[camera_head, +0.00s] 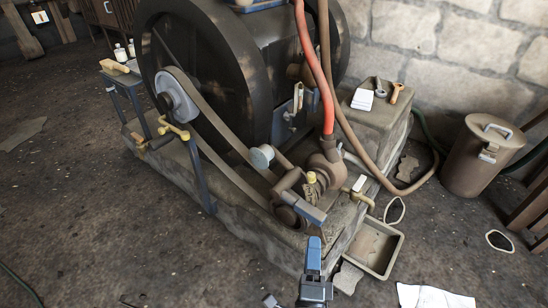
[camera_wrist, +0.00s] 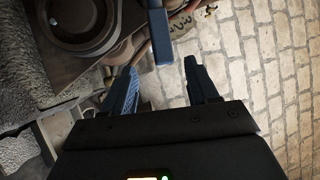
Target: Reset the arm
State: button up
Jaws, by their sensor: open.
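My gripper (camera_head: 314,258) is in the lower middle of the head view, just in front of the engine's front end. In the wrist view my gripper (camera_wrist: 160,66) shows two dark blue fingers spread apart with nothing held between them. A blue-grey lever (camera_head: 309,213) sticks out from the engine's front toward the gripper. In the wrist view a similar blue-grey bar (camera_wrist: 160,38) ends near the space between the fingertips; whether it touches them I cannot tell. The engine has a large dark flywheel (camera_head: 200,75) and a belt (camera_head: 225,150) running down to a small pulley.
The engine stands on a stone plinth (camera_head: 245,228). A metal tray (camera_head: 397,254) and papers (camera_head: 433,297) lie on the floor to the right. A brown lidded canister (camera_head: 480,160) stands by the wall. A red hose (camera_head: 314,60) hangs over the engine. The left floor is mostly clear.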

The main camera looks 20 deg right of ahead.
jog(key=s+d+r+n+y, duration=0.1)
jog(key=s+r+n+y, duration=0.2)
jog(key=s+n, duration=0.5)
jog(key=s+r+n+y, duration=0.3)
jog(key=s+n, duration=0.1)
jog(key=s, duration=0.7)
jog(key=s+d+r+n+g+y, duration=0.2)
jog(key=s+r+n+g, duration=0.2)
jog(key=s+r+n, duration=0.75)
notch_tip(320, 180, up, 31)
jog(key=s+p, duration=0.1)
jog(key=p, duration=2.8)
jog(key=shift+s+a+m, duration=0.2)
jog(key=shift+s+m, duration=0.15)
